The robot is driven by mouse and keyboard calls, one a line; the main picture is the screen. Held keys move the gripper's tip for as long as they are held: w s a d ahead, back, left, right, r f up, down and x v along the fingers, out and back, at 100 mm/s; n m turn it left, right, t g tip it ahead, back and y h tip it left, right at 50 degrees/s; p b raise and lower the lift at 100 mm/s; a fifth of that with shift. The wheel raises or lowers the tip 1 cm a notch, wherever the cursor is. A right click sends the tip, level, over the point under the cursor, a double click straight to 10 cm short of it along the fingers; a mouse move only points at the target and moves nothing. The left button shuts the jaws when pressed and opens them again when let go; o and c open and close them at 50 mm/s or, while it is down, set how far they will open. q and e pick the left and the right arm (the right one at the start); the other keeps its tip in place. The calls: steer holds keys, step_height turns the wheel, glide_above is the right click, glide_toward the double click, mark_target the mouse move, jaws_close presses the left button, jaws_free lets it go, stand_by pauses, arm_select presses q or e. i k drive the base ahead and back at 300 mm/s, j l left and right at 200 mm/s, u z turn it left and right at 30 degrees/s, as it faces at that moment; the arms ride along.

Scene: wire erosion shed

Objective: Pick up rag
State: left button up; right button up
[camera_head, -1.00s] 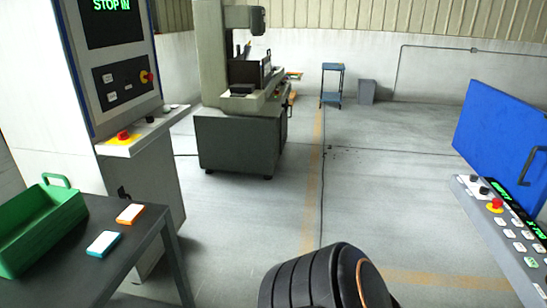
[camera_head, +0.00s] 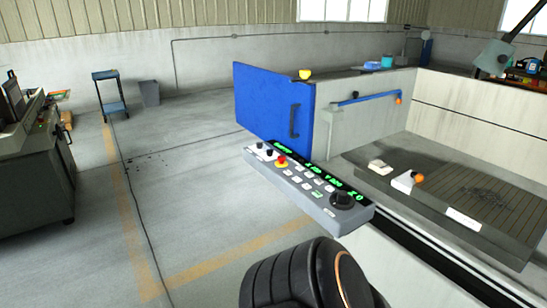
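I cannot make out a rag anywhere in the current head view. Neither of my grippers shows. Only a dark rounded part with an orange ring, which looks like part of my own body, shows at the bottom centre.
A machine with a blue door (camera_head: 272,112), a control panel (camera_head: 312,187) and a grey slotted bed (camera_head: 480,195) fills the right. Another machine (camera_head: 32,165) stands at the left edge. A blue trolley (camera_head: 110,92) and grey bin (camera_head: 149,93) stand at the back.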

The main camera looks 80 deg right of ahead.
mark_target(381, 168)
steer(key=z, duration=3.6)
steer(key=j+z, duration=0.15)
steer(key=z, duration=0.25)
steer(key=i+j+z, duration=0.1)
steer(key=z, duration=0.3)
steer(key=j+z, duration=0.2)
steer(key=z, duration=0.2)
steer(key=j+z, duration=0.3)
steer(key=j, duration=0.15)
steer(key=k+j+z, duration=0.1)
steer(key=j+z, duration=0.15)
steer(key=j, duration=0.15)
steer(key=k+j+z, duration=0.1)
steer(key=j, duration=0.35)
steer(key=k+j+z, duration=0.15)
steer(key=j, duration=0.3)
